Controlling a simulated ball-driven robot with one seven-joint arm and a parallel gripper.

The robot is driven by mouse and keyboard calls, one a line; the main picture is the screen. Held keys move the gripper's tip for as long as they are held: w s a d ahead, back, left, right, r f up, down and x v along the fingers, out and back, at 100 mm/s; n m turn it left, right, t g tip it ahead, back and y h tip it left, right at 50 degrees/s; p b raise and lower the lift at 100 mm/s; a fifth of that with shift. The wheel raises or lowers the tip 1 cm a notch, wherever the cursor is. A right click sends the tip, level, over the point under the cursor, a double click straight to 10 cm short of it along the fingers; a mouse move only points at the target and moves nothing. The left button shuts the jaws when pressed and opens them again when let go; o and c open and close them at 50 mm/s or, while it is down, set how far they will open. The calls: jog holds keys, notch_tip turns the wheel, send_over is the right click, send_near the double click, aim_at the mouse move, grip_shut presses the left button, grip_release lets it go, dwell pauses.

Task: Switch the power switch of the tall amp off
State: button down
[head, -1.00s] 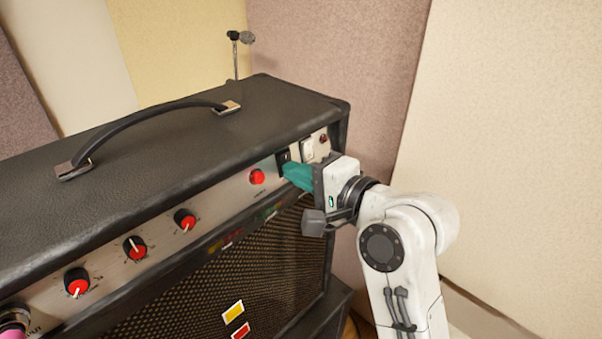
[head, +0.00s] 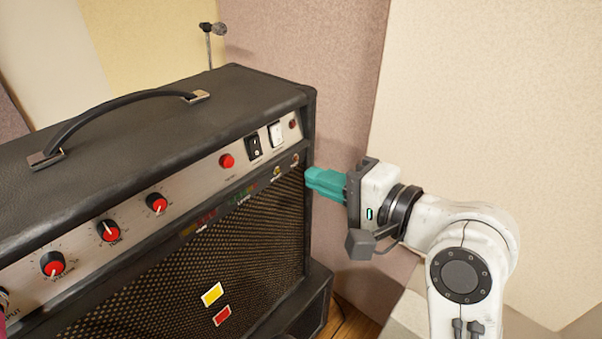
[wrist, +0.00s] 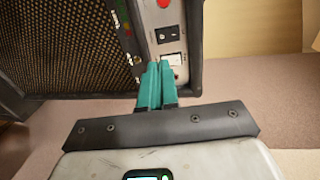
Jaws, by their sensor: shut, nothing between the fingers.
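The tall amp (head: 150,115) is a black cabinet with a silver control panel along its upper front. Near the panel's right end are a black rocker switch (head: 253,146) and a white rocker switch (head: 275,134). Which one is the power switch, and its on or off position, I cannot tell. A small dark red lamp (head: 292,124) sits beyond them and looks unlit. My gripper (head: 308,180), with teal fingers, is shut and empty, right of the panel and apart from the switches. In the wrist view, the black switch (wrist: 167,34) shows beyond the fingertips (wrist: 157,66).
A red button (head: 227,160) and several red-capped knobs (head: 108,231) line the panel left of the switches. A curved handle (head: 120,112) is on top of the amp. A wall panel (head: 345,60) stands behind. Free room lies between the amp and the right wall.

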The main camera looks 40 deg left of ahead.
jog(key=shift+d+r, duration=0.15)
jog(key=shift+d, duration=0.85)
jog(key=s+d+f+m+t+h, duration=0.15)
jog(key=d+f+t+h, duration=0.45)
jog(key=d+f, duration=1.8)
jog(key=s+d+f+n+g+h, duration=0.1)
jog(key=s+d+f+g+h, duration=0.2)
jog(key=s+d, duration=0.8)
jog(key=s+d+f+n+g+h, duration=0.1)
jog(key=s+d+f+g+h, duration=0.2)
jog(key=s+d+f+h, duration=0.4)
jog(key=s+d+f, duration=0.2)
jog(key=s+d, duration=0.2)
jog(key=s, duration=0.1)
jog(key=shift+f, duration=0.25)
jog(key=shift+w, duration=0.1)
